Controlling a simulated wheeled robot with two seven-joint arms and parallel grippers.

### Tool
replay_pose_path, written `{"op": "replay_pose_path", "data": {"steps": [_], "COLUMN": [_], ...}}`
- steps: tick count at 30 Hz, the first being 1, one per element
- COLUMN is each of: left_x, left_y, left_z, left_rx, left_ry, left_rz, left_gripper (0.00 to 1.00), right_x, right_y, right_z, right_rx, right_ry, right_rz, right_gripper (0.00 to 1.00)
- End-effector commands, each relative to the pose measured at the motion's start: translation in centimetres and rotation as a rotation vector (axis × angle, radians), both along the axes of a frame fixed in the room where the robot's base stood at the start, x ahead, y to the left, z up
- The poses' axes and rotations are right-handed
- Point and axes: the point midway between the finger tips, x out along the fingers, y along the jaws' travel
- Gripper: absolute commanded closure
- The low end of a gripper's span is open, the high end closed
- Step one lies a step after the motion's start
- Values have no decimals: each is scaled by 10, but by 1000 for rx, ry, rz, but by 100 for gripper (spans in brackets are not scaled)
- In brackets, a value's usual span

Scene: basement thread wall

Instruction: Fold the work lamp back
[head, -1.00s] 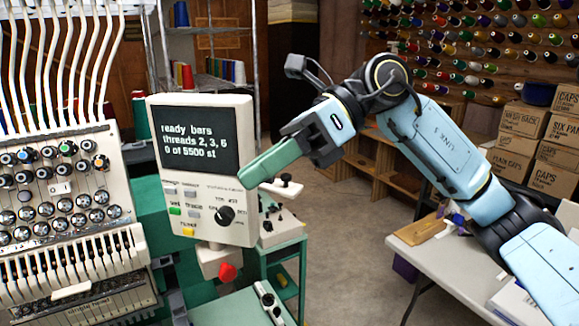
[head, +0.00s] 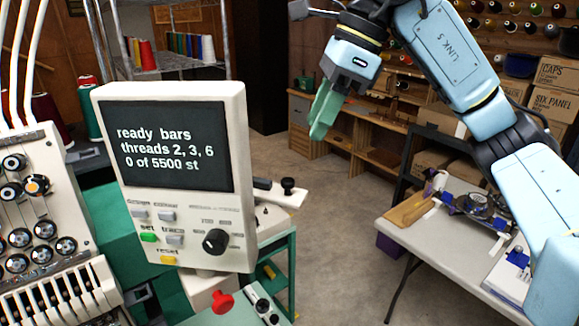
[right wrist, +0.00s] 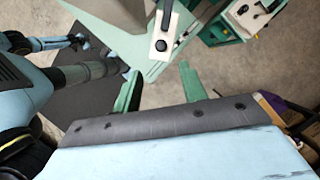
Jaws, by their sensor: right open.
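I cannot make out a work lamp for sure. A white arm with a black knob (head: 280,190) sticks out to the right behind the control panel (head: 172,175), partly hidden by it; it may be the lamp. My right gripper (head: 320,125) has green fingers and hangs pointing down, right of the panel and above the white arm, touching nothing. In the right wrist view the fingers of the right gripper (right wrist: 160,88) are spread apart with nothing between them. My left gripper is not in view.
The embroidery machine (head: 45,220) stands at the left. A red knob (head: 222,303) sits below the panel, beside a white fixture with black knobs (head: 262,303) on a green top. A white table (head: 440,255) with parts stands at the right. Bare floor (head: 335,225) lies between.

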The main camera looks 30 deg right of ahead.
Motion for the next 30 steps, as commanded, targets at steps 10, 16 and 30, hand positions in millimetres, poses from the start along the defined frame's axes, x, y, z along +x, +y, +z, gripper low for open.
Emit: {"op": "replay_pose_path", "data": {"steps": [10, 16, 30], "left_x": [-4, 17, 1], "left_y": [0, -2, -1], "left_z": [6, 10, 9], "left_rx": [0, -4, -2], "left_ry": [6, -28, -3], "left_rz": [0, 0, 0], "left_gripper": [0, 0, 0], "right_x": [14, 19, 20], "right_y": [24, 32, 34], "right_z": [-68, -88, -93], "right_rx": [-1, 1, 1], "right_ry": [5, 3, 0], "right_rz": [2, 1, 1], "right_gripper": [58, 58, 69]}}
